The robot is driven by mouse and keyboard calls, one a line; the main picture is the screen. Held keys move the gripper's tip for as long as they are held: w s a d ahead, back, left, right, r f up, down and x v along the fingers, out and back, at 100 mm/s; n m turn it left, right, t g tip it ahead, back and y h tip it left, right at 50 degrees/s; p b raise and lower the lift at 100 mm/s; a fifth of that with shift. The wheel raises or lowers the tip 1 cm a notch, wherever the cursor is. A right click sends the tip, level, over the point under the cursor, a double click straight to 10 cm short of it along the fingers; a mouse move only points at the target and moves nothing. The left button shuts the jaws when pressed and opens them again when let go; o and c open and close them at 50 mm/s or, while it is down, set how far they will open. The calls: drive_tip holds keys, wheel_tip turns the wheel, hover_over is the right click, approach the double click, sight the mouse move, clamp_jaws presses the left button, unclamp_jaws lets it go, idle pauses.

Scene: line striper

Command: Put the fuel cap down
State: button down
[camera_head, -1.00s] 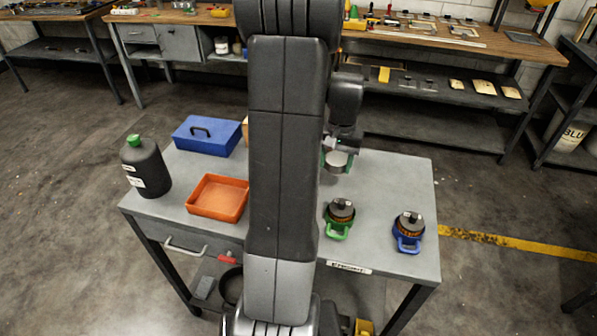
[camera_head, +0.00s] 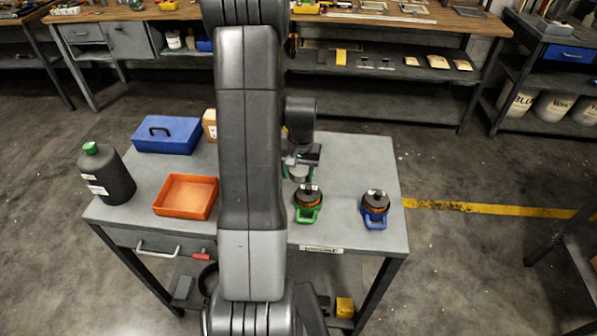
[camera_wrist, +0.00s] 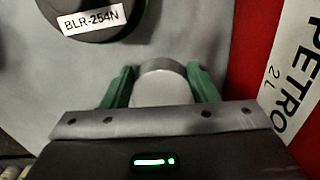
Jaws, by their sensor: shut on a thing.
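The fuel cap, a grey round piece (camera_wrist: 162,88), is between the two green fingers of my gripper (camera_wrist: 163,92) in the wrist view. My gripper is shut on it. In the head view my gripper (camera_head: 300,172) is over the right half of the grey cart top (camera_head: 355,165), just behind a black-topped item in a green holder (camera_head: 308,200). The cap shows there as a small grey piece (camera_head: 299,173). I cannot tell its height above the cart.
An item in a blue holder (camera_head: 375,208) stands at the right. An orange tray (camera_head: 186,197), blue box (camera_head: 167,135) and black bottle (camera_head: 107,175) are at the left. In the wrist view are a red container (camera_wrist: 248,40) and a black round part labelled BLR-254N (camera_wrist: 125,28).

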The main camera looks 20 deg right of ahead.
drive_tip(key=c, duration=0.9)
unclamp_jaws()
drive_tip(key=shift+f, duration=0.1)
drive_tip(key=o, duration=0.4)
